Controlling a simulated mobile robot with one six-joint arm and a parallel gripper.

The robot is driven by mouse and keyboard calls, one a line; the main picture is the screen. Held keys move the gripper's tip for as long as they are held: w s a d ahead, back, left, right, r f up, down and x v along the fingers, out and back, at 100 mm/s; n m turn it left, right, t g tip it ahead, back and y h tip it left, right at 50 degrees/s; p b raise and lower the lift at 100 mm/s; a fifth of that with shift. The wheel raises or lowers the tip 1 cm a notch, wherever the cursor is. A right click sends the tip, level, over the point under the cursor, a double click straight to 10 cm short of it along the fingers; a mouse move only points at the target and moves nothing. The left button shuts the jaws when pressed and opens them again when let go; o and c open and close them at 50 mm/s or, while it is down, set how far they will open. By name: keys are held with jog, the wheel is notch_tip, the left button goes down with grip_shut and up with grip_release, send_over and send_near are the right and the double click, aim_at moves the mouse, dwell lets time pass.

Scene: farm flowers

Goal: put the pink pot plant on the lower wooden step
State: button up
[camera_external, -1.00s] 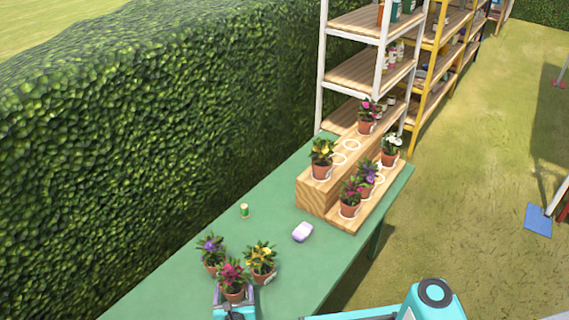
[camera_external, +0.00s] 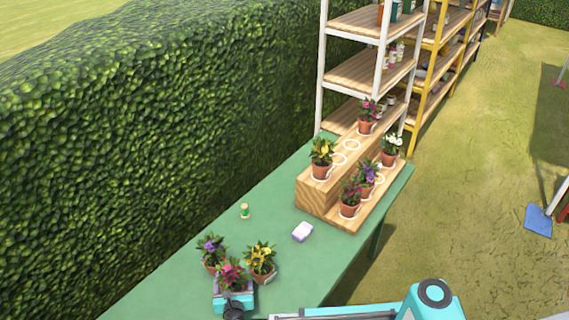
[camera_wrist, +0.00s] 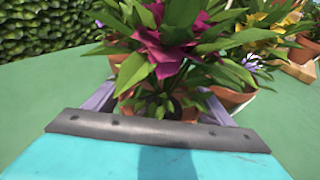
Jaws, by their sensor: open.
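The pink pot plant (camera_external: 232,270) stands on the green table at the near end, with magenta flowers and green leaves. In the wrist view its leaves and flowers (camera_wrist: 165,45) fill the middle, and its pot is mostly hidden. My gripper (camera_external: 233,292) is low at the table, right at this plant. In the wrist view my gripper (camera_wrist: 160,104) is open, with one finger on each side of the pot; contact cannot be told. The lower wooden step (camera_external: 373,206) is at the far right of the table and holds several potted plants.
A purple-flowered plant (camera_external: 211,250) and a yellow-flowered plant (camera_external: 261,258) stand close beside the pink one. The upper wooden step (camera_external: 317,196) also holds plants.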

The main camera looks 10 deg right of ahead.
aim_at(233, 278)
dwell(0.3)
jog(key=c, duration=1.1)
jog(key=shift+r, duration=0.1)
jog(key=shift+c, duration=0.2)
jog(key=shift+r+p, duration=0.45)
jog(key=shift+r, duration=4.5)
